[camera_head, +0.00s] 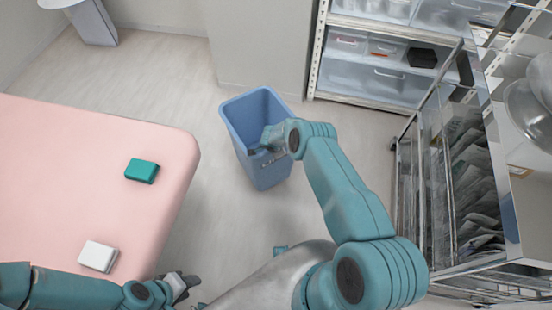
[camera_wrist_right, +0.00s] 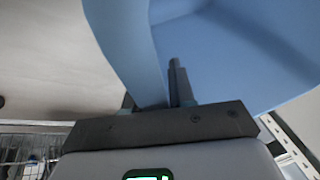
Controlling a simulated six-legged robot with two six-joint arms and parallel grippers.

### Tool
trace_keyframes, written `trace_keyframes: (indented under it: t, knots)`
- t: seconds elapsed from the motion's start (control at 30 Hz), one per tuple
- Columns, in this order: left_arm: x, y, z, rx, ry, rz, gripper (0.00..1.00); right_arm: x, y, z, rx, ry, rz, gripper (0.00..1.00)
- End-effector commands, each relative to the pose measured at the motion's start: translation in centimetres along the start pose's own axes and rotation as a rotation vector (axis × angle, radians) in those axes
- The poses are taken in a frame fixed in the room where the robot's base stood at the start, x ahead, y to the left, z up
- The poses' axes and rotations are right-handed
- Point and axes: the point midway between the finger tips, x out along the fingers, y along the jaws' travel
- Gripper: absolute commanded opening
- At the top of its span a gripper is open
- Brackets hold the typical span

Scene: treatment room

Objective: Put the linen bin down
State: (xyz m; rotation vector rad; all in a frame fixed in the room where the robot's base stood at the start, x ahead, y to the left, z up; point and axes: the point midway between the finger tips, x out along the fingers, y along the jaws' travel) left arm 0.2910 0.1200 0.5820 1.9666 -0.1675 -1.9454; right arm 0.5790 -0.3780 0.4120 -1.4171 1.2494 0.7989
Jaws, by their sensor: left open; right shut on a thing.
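The linen bin (camera_head: 241,126) is a blue, open-topped, tapered bin in the middle of the head view, standing roughly upright. My right gripper (camera_head: 262,152) is shut on its near wall at the rim. In the right wrist view the bin's wall (camera_wrist_right: 122,45) passes between the fingers of the right gripper (camera_wrist_right: 152,98), with one finger inside the bin. I cannot tell whether the bin's bottom touches the floor. My left gripper (camera_head: 184,284) is open and empty at the bottom of the head view, beside the pink table's near end.
A pink padded table (camera_head: 75,175) at left carries a green box (camera_head: 141,171) and a white box (camera_head: 98,256). A metal rack (camera_head: 398,190) stands at right, shelves with clear drawers (camera_head: 375,78) behind. Pale floor (camera_head: 160,75) is free left of the bin.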

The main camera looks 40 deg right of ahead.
Motion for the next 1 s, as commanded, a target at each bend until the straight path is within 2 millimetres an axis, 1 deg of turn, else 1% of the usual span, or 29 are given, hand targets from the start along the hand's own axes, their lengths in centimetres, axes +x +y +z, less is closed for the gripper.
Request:
trace_keyframes:
  t: [0.03, 0.17, 0.23, 0.43, 0.5, 0.7, 0.83, 0.87, 0.9, 0.93, 1.0]
  knots:
    - [0.5, -0.2, 0.0, 0.0, 0.0, 0.0, 0.43, 0.6, -0.2, 0.0, 0.002, 0.002, -0.008, 0.0]
    - [0.7, -0.3, 0.0, 0.0, 0.0, 0.0, 0.43, 1.1, -0.2, 0.2, 0.002, 0.001, -0.007, 0.0]
    - [1.2, -0.4, 0.0, 0.0, 0.0, 0.0, 0.43, 1.8, 0.0, 0.4, 0.002, 0.001, -0.007, 0.0]
    - [3.2, -1.1, -0.1, 0.0, 0.0, 0.0, 0.43, 4.7, 0.8, 1.2, 0.002, 0.001, -0.007, 0.0]
    - [3.2, -1.2, -0.1, 0.0, 0.0, 0.0, 0.43, 4.9, 0.8, 1.2, 0.002, 0.001, -0.008, 0.0]
    - [3.0, -1.1, -0.1, 0.0, 0.0, 0.0, 0.43, 4.7, 0.8, 1.2, 0.002, 0.001, -0.007, 0.0]
    - [3.3, -1.2, -0.1, 0.0, 0.0, 0.0, 0.43, 5.0, 0.8, 1.2, 0.002, 0.001, -0.007, 0.0]
    - [3.3, -1.2, -0.1, 0.0, 0.0, 0.0, 0.43, 5.1, 1.1, 1.4, 0.0, 0.0, -0.001, 0.27]
    - [3.2, -1.2, -0.1, 0.0, 0.0, 0.0, 0.43, 5.0, 1.1, 1.3, 0.0, 0.0, -0.001, 0.4]
    - [3.2, -1.2, -0.1, 0.0, 0.0, 0.0, 0.43, 5.0, 1.1, 1.3, 0.0, 0.0, -0.001, 0.49]
    - [3.2, -1.2, -0.1, 0.0, 0.0, 0.0, 0.43, 5.0, 1.1, 1.3, 0.0, 0.0, -0.001, 0.49]
